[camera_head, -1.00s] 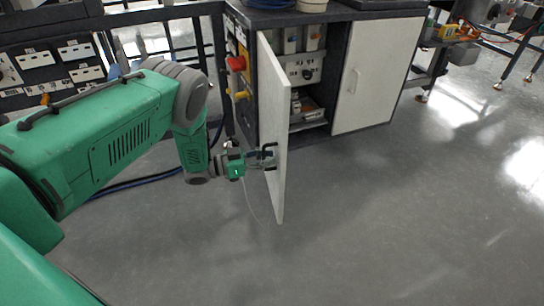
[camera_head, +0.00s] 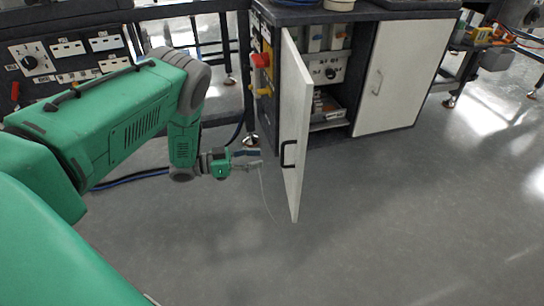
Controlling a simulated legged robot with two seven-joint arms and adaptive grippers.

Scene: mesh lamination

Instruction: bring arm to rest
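My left arm comes in from the left, and its gripper (camera_head: 252,160) is in front of the cabinet, to the left of the open door. The fingers look thin and small, and I cannot tell how far apart they are. The open white cabinet door (camera_head: 298,120) stands swung out towards me, with a black handle (camera_head: 288,155) on its left face. The gripper is apart from this handle, with a gap between them. My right gripper is not in view.
The dark-framed cabinet (camera_head: 345,145) holds electrical parts inside. Its right door (camera_head: 402,75) is shut. A red knob (camera_head: 262,60) sits on its left side. A control panel (camera_head: 70,55) stands at upper left. The grey floor (camera_head: 400,220) is clear on the right.

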